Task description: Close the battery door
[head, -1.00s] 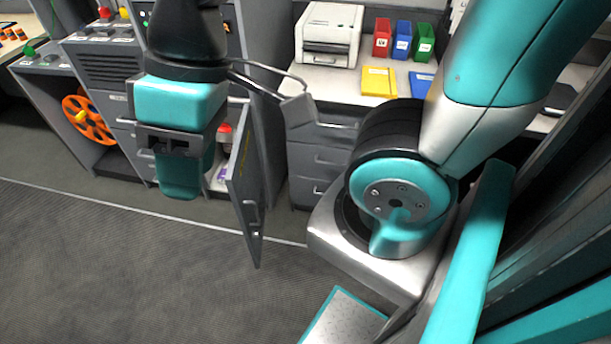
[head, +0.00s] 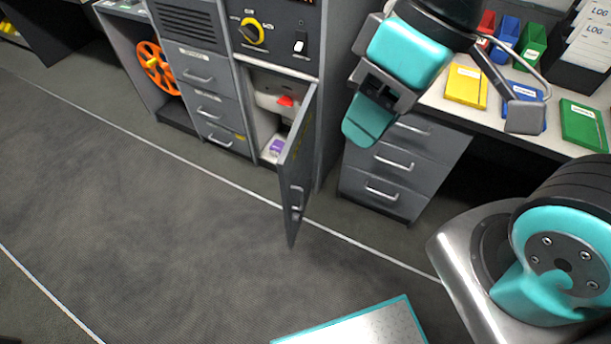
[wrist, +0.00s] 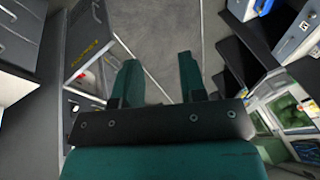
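The battery door (head: 298,165) is a dark grey panel standing open from its cabinet, with a metal handle near its lower free edge. The battery compartment (head: 270,120) behind it shows a white unit with a red part and a purple item. My gripper (head: 372,112) is in the air to the right of the door, in front of the grey drawers, not touching the door. In the wrist view my gripper (wrist: 160,82) has its two teal fingers apart with nothing between them. The door (wrist: 90,45) also shows there, to the left of the fingers.
A drawer unit (head: 400,170) stands right of the compartment, under a counter with folders and bins. An orange wheel (head: 157,68) sits in an open bay at left. The floor (head: 150,220) in front of the door is clear.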

